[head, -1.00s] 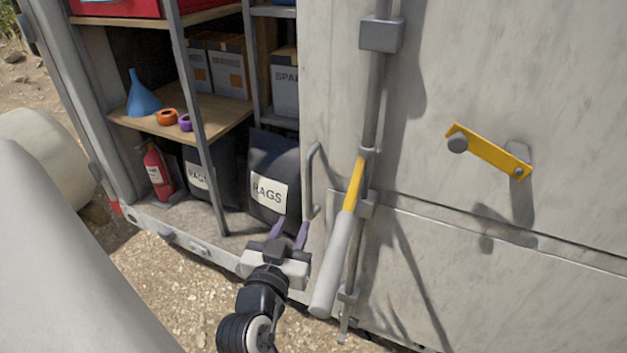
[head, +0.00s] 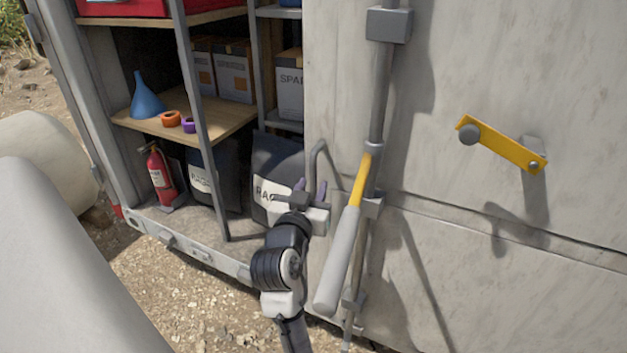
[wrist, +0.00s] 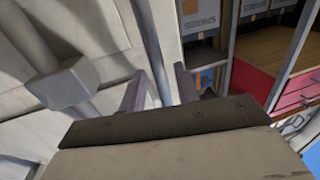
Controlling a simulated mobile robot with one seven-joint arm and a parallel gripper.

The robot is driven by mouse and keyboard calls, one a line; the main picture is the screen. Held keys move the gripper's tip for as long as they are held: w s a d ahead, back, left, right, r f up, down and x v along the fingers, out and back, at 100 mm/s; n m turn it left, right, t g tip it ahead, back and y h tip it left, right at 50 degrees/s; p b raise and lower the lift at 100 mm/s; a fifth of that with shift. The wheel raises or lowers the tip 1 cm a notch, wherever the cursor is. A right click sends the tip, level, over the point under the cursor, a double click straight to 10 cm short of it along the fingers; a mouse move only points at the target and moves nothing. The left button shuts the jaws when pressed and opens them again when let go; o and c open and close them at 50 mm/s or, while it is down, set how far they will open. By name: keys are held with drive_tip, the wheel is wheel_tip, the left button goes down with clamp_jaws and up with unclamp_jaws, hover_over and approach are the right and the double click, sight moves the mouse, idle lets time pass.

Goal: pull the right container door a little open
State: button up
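The right container door (head: 450,70) is a pale grey panel with a locking bar (head: 380,95) and a lever with a yellow upper part and a grey grip (head: 338,260). A grey bent pull handle (head: 316,160) stands at its left edge. My gripper (head: 310,190) is at the lower part of this handle, with its two purple fingers upright. In the wrist view the fingers (wrist: 160,88) are apart, and a grey strip runs up between them. I cannot tell whether that strip is the handle or the door's edge, nor whether the fingers touch it.
The container's left side is open, with shelves (head: 205,125) holding boxes, a blue funnel (head: 146,98) and tape rolls. Rag bags (head: 275,160) and a fire extinguisher (head: 160,178) stand on the floor. A yellow latch arm (head: 505,145) juts from the door. Gravel lies in front.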

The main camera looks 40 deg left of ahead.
drive_tip(key=shift+x, duration=0.85)
drive_tip(key=shift+c, duration=0.2)
clamp_jaws()
